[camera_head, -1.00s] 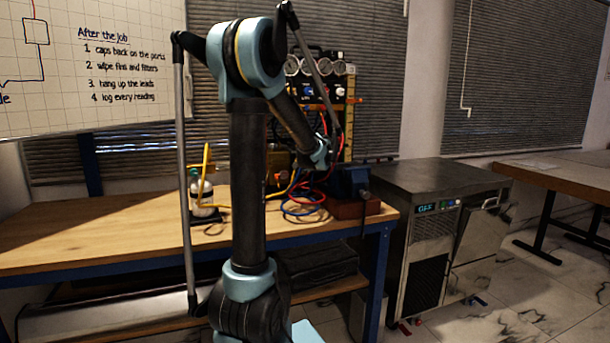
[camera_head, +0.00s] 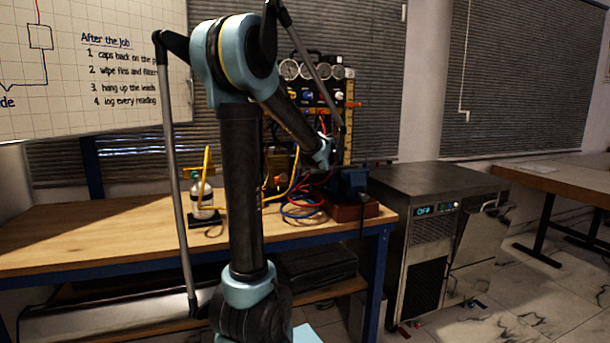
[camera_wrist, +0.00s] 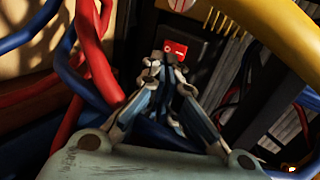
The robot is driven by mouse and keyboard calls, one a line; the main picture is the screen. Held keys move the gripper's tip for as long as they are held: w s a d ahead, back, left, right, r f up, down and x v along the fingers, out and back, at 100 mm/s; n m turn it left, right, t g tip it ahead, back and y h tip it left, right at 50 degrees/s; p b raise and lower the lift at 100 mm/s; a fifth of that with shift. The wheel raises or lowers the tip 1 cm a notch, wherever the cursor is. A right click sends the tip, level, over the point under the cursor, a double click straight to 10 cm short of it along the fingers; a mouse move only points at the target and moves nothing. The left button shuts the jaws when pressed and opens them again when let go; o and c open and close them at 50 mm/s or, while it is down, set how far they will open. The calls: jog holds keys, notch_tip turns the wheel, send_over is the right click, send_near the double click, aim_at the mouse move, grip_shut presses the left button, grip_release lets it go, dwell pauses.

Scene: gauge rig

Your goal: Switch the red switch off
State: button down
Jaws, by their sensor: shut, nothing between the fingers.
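The red switch (camera_wrist: 175,49) shows in the wrist view as a small red rocker with white marks, on a dark panel just beyond my fingertips. Its lower edge is partly covered by the fingertips, and I cannot tell which side is pressed. My gripper (camera_wrist: 165,65) is shut and empty, its fingertips close below and in front of the switch. Whether they touch it is unclear. In the head view my arm reaches to the gauge rig (camera_head: 312,72), and the switch and fingertips cannot be made out there.
Red and blue hoses (camera_wrist: 91,50) crowd the left of my gripper, and a yellow hose (camera_wrist: 275,35) crosses at the right. A white bottle (camera_head: 201,196) stands on the wooden bench (camera_head: 100,228). A metal cabinet (camera_head: 432,185) with a lit display stands to the right.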

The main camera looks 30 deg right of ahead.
jog(key=s+a+r, duration=0.1)
jog(key=s, duration=0.7)
jog(key=shift+s+a+r, duration=0.2)
jog(key=shift+a+r, duration=0.1)
jog(key=shift+r, duration=0.1)
jog(key=s+a+f+n+g+y, duration=0.1)
jog(key=a+f+n, duration=0.1)
jog(key=a, duration=0.7)
jog(key=s+a+f+n+g+y, duration=0.1)
jog(key=a+f+n, duration=0.2)
jog(key=a, duration=0.6)
jog(key=s+a+f+n+g+y, duration=0.1)
jog(key=a+f+n+g, duration=0.1)
jog(key=a, duration=0.7)
jog(key=shift+a+f+n+y, duration=0.15)
jog(key=shift+f+n+y, duration=0.3)
jog(key=shift+n, duration=0.55)
jog(key=s+a+f+n+g+h, duration=0.1)
jog(key=s+a+f+n+g, duration=0.1)
jog(key=s+a+f+n, duration=0.3)
jog(key=s+a+f+n+g, duration=0.3)
jog(key=s+a+f+n, duration=0.3)
jog(key=s, duration=0.8)
notch_tip(320, 180, down, 2)
jog(key=shift+a+f+h, duration=0.1)
jog(key=shift+a+h, duration=0.25)
jog(key=shift+a, duration=0.6)
jog(key=shift+s, duration=0.1)
jog(key=shift+w+f, duration=0.2)
jog(key=shift+w, duration=0.25)
